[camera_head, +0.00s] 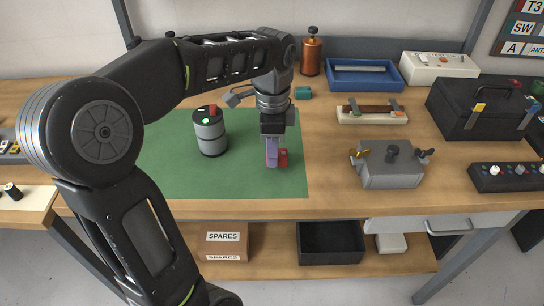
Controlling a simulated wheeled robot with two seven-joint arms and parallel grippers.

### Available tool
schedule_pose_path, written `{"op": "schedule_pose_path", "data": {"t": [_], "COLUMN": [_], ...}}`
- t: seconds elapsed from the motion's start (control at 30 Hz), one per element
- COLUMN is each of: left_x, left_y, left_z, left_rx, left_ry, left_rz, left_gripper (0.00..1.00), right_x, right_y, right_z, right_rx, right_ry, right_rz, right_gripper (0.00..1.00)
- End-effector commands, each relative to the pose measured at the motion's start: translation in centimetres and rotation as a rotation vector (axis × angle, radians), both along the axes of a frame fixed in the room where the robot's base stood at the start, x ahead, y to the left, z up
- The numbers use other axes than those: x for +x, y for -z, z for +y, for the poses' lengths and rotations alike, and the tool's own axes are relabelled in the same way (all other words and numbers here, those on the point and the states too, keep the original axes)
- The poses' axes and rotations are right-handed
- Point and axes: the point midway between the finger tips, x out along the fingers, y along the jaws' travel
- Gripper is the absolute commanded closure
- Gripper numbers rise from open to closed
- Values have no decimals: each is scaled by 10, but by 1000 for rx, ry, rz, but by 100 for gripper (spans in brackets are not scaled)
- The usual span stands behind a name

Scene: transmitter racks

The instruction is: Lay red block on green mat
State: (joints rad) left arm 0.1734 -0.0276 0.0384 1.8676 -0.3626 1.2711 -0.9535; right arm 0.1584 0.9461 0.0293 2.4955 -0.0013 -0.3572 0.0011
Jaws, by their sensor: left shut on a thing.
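The red block (283,157) shows low at the right part of the green mat (180,178). My left gripper (273,160) points down over the mat and is shut on the red block. Its purplish finger covers part of the block. The block is at or just above the mat surface; I cannot tell whether it touches. My right gripper is not in view.
A grey cylinder (210,136) with a green light stands on the mat, left of the gripper. A small teal block (303,92) lies behind. A grey metal box (390,167) with knobs stands to the right. Bare wood lies between mat and box.

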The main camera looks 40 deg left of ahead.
Motion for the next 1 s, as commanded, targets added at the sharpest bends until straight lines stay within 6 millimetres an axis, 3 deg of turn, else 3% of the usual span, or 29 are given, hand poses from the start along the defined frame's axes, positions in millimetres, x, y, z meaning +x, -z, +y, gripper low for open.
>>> {"op": "schedule_pose_path", "data": {"t": [0.17,0.57,0.6,0.87,1.0], "left_x": [-1,0,0,0,0], "left_y": [23,29,29,29,29], "left_z": [0,0,0,0,0], "left_rx": [0,0,0,-1,-1], "left_ry": [0,0,0,0,0], "left_rz": [3,0,0,1,1], "left_gripper": [100,100,69,48,48], "right_x": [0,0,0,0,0], "right_y": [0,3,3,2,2], "right_z": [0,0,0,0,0], "right_rx": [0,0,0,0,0], "right_ry": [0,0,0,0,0], "right_rz": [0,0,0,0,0], "right_gripper": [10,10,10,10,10]}}
